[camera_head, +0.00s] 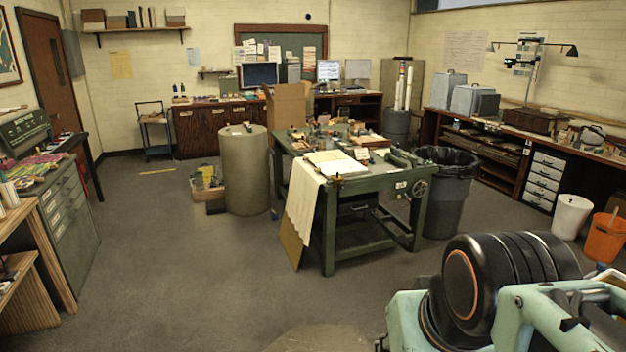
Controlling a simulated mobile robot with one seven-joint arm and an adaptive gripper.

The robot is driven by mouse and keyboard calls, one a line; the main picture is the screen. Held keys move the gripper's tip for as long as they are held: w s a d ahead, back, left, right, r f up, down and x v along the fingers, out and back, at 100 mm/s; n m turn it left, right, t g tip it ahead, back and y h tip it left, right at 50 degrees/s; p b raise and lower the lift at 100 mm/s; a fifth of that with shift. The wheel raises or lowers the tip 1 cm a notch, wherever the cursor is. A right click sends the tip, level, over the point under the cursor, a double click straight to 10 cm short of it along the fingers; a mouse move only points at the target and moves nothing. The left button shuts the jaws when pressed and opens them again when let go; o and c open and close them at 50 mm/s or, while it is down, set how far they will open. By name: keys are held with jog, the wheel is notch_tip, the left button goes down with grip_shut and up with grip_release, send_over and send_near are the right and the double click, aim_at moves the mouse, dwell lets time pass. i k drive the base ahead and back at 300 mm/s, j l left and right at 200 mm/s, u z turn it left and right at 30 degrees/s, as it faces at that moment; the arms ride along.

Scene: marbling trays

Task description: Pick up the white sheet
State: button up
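A pale sheet-like cloth (303,197) hangs over the near left corner of the green worktable (375,184), draping down its side. A flat white sheet or open paper (336,161) lies on the tabletop just behind that corner. I cannot tell which of the two the task means. The worktable stands mid-room, well away from me. My teal and black arm links fill the lower right. My gripper is not visible, so what it holds cannot be seen.
A wide grey cylinder (244,170) stands left of the worktable. A brown board (291,224) leans at its near leg. A black-lined bin (450,192) stands right of it. White (571,216) and orange (605,238) buckets are far right. Open floor (190,275) lies front left.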

aim_at(343, 166)
jog(key=i+z, duration=0.35)
jog(key=i, duration=1.9)
jog(key=i+u, duration=0.15)
jog(key=i, duration=0.4)
jog(key=i+l+u, duration=0.2)
jog(key=i, duration=0.35)
jog(key=i+l+u, duration=0.15)
jog(key=i, duration=0.4)
jog(key=l, duration=0.1)
